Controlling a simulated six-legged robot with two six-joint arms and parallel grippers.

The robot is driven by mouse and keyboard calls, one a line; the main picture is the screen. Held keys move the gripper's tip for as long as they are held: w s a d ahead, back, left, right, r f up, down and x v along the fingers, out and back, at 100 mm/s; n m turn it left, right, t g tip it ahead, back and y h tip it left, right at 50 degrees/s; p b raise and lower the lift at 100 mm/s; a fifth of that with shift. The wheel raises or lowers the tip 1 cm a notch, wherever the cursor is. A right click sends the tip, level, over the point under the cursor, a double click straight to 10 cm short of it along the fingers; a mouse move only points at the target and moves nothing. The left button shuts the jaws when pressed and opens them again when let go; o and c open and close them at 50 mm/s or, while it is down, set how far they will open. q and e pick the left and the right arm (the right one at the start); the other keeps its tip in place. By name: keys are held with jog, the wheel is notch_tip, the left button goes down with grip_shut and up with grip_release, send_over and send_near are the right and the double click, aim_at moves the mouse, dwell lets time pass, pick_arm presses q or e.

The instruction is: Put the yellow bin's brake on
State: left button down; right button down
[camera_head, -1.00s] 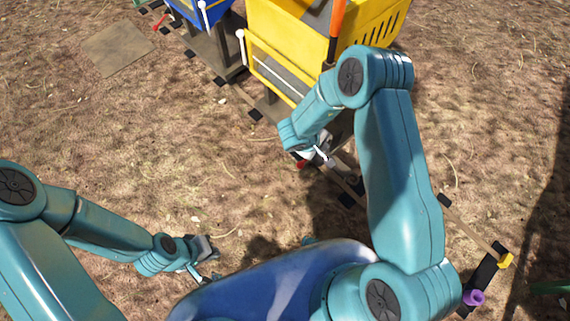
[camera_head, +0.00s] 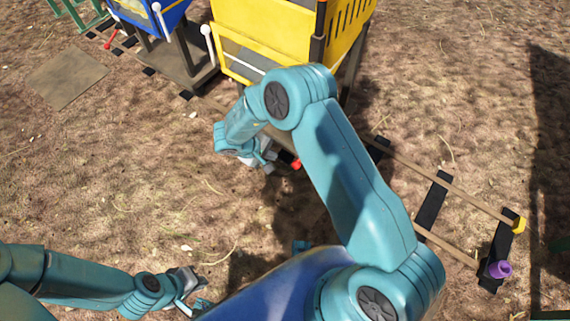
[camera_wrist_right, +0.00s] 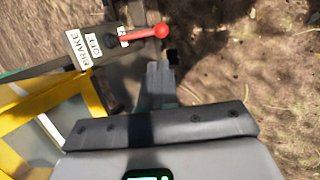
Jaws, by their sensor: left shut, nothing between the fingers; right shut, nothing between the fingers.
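The yellow bin (camera_head: 270,35) stands on rails at the top of the head view; its frame also shows in the right wrist view (camera_wrist_right: 85,95). Its red brake lever with a ball knob (camera_wrist_right: 163,31) lies beside a plate (camera_wrist_right: 77,46) lettered BRAKE and OFF. The lever reaches right from the plate, across a second white label whose word I cannot read. The knob shows in the head view (camera_head: 296,164). My right gripper (camera_head: 268,163) is shut and empty, just left of the knob. In the wrist view its fingertips (camera_wrist_right: 160,68) are just below the knob. My left gripper (camera_head: 198,301) is shut and empty over the ground.
A blue bin (camera_head: 150,12) with its own red lever (camera_head: 111,41) stands further left on the rails. The rails (camera_head: 440,180) run right to a yellow end piece (camera_head: 519,224) and a purple piece (camera_head: 500,269). A flat board (camera_head: 66,78) lies on open ground at left.

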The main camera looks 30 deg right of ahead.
jog(key=b, duration=0.6)
send_near(294, 165)
jog(key=x, duration=0.5)
jog(key=shift+d, duration=0.3)
jog(key=shift+s+f+h+p, duration=0.1)
jog(key=shift+f+h+p, duration=0.2)
jog(key=shift+f, duration=0.2)
jog(key=shift+d+f, duration=0.1)
jog(key=shift+f, duration=0.45)
